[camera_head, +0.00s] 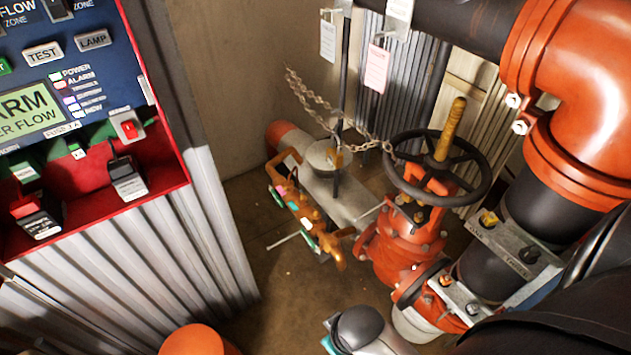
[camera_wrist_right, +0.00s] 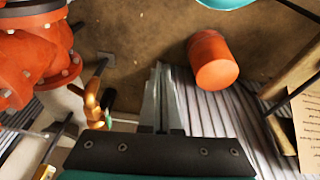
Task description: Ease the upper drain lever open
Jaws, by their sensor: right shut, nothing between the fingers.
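Brass drain pipework (camera_head: 310,222) with small green and pink parts stands left of the red valve body (camera_head: 400,250) in the head view. A thin grey lever rod (camera_head: 283,240) sticks out from it to the left, and another rod (camera_head: 370,213) shows near the valve body. I cannot tell for sure which is the upper drain lever. In the right wrist view, brass pipework (camera_wrist_right: 92,105) and a grey rod (camera_wrist_right: 98,72) lie left of my right gripper (camera_wrist_right: 160,72), apart from its fingers. The right gripper is shut and empty. My left gripper is out of view.
A black handwheel (camera_head: 437,168) with a draped chain (camera_head: 312,97) sits above the valve. A red-edged alarm panel (camera_head: 70,95) is on corrugated metal at left. Bare floor shows left of the pipework.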

